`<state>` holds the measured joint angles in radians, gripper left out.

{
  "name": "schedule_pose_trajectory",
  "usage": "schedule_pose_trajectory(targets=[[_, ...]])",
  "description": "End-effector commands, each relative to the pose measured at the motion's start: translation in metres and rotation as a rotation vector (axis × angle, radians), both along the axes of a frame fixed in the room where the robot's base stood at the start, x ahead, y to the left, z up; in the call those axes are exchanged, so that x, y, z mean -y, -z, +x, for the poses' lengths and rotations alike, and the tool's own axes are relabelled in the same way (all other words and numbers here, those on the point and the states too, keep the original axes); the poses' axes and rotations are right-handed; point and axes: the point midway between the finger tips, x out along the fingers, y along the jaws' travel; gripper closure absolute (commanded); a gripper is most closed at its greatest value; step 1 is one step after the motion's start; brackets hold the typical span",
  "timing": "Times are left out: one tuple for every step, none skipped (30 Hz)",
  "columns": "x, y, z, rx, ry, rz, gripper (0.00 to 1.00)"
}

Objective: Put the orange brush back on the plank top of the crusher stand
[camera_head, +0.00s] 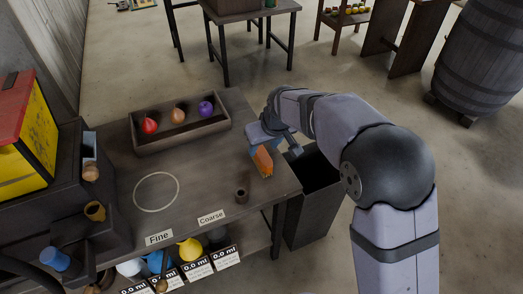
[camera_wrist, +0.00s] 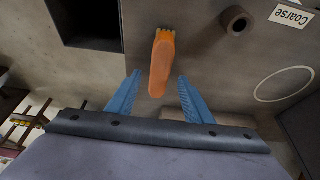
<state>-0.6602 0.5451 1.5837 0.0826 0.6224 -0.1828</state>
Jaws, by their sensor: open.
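The orange brush (camera_head: 262,160) is at the right end of the wooden table. In the wrist view the brush (camera_wrist: 160,65) has its handle end toward me and its pale bristles away from me. My gripper (camera_head: 276,143) is open at the brush, with the blue fingers (camera_wrist: 156,92) on either side of the handle and a gap on both sides. I cannot tell the exact height of the fingers over the table. A dark wooden stand (camera_head: 62,205) at the left, under a yellow and black box with a red top (camera_head: 32,140), seems to be the crusher stand.
A tray (camera_head: 180,143) holds red, orange and purple items at the back of the table. A white ring, a small dark cup (camera_head: 242,195) and Fine and Coarse labels lie in front. A dark open bin (camera_head: 315,200) stands beside the table's right edge.

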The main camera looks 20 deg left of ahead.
Motion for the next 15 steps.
schedule_pose_trajectory(targets=[[0.003,-0.01,-0.002,0.003,0.0,0.001,0.53],[0.004,-0.015,-0.004,0.003,0.0,0.001,0.53],[0.006,-0.02,-0.005,0.003,0.0,0.001,0.53],[0.007,-0.025,-0.007,0.003,0.0,0.001,0.53],[0.008,-0.029,-0.008,0.002,0.0,0.001,0.53],[0.01,-0.034,-0.009,0.002,0.0,0.001,0.53],[0.011,-0.037,-0.01,0.003,0.0,0.001,0.53],[0.012,-0.04,-0.011,0.001,0.0,0.001,0.53],[0.013,-0.043,-0.012,0.0,0.0,0.0,0.53],[0.013,-0.046,-0.013,0.001,0.0,0.001,0.53],[0.014,-0.048,-0.014,0.001,0.0,0.001,0.53],[0.015,-0.05,-0.014,0.0,0.0,0.0,0.53],[0.015,-0.051,-0.015,0.0,0.0,0.0,0.53],[0.016,-0.051,-0.015,-0.001,0.0,-0.001,0.53],[0.016,-0.052,-0.016,-0.001,0.0,-0.001,0.53]])
